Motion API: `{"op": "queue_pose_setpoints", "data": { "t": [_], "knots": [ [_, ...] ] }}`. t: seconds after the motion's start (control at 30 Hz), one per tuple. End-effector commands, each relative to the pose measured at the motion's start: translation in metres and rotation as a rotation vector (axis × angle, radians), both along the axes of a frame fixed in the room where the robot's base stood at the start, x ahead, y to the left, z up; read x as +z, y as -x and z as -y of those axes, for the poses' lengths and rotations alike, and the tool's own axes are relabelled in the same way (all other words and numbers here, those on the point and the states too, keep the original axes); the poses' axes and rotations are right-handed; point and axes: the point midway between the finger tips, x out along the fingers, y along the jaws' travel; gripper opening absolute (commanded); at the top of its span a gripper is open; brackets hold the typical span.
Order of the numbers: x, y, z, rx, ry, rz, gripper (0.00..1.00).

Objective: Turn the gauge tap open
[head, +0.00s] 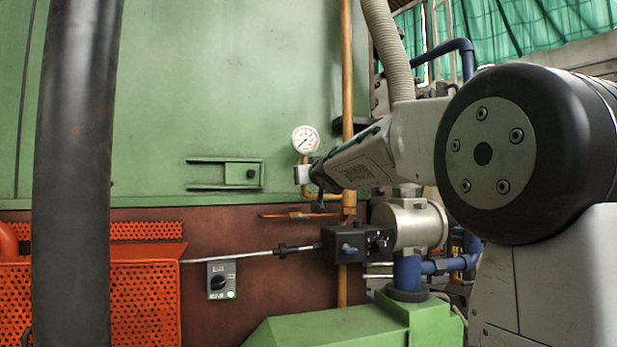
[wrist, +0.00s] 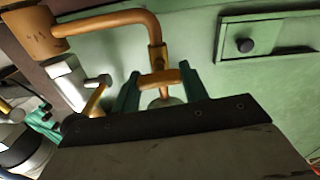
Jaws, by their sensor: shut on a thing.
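The gauge tap's brass handle (wrist: 158,80) shows in the wrist view as a short crossbar at the end of a bent copper pipe (wrist: 140,16). My gripper (wrist: 159,70) has its two teal fingers on either side of this bar and is shut on it. A pale round part behind the bar is mostly hidden by my gripper's dark edge. In the head view the white round gauge (head: 305,139) stands on its pipe, just above the end of my arm. The tap itself is hidden there or too small to tell, so I cannot read its angle.
A thick brass pipe (head: 347,80) runs vertically just right of the gauge. A green latch bracket (head: 226,173) sits on the green wall to the left. Below are a black valve block (head: 342,244), a grey rod (head: 235,255) and a switch box (head: 221,280). An orange perforated guard (head: 145,300) stands lower left.

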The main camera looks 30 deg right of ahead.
Motion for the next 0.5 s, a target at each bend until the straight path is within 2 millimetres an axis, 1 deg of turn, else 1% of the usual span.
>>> {"op": "queue_pose_setpoints", "data": {
  "t": [0.17, 0.5],
  "knots": [
    [-0.0006, -0.0003, -0.001, 0.001, 0.124, -0.037, 0.21],
    [-0.0016, -0.0007, -0.0026, 0.001, 0.431, -0.125, 0.21]
  ]
}}
